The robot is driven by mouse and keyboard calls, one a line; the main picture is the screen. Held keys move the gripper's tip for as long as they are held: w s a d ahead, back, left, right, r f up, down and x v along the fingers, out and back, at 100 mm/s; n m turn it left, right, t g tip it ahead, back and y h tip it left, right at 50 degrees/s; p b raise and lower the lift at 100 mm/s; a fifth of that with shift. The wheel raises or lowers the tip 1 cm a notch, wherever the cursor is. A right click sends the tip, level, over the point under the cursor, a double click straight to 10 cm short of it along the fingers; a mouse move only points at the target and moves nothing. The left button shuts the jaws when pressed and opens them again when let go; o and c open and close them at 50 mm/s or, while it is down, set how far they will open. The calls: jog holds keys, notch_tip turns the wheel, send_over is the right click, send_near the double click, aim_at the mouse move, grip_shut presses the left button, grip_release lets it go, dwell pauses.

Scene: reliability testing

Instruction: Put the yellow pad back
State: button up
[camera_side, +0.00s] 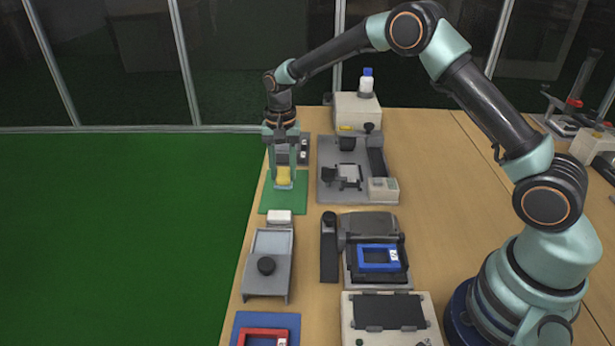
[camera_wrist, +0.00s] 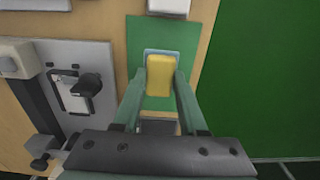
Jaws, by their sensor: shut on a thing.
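The yellow pad (camera_side: 283,175) is between the fingers of my gripper (camera_side: 284,182), which is shut on it. The pad is over a green mat (camera_side: 272,199) at the left edge of the table. In the wrist view the yellow pad (camera_wrist: 160,75) shows between the two fingertips (camera_wrist: 160,82), with a pale blue-grey rim behind it. The green mat (camera_wrist: 140,37) lies beyond it. I cannot tell whether the pad touches what is below it.
A grey fixture (camera_side: 330,190) stands right of the mat.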

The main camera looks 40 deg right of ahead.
aim_at(284, 184)
jog(key=shift+f, duration=2.2)
jog(key=shift+f, duration=0.1)
jog(key=o, duration=1.1)
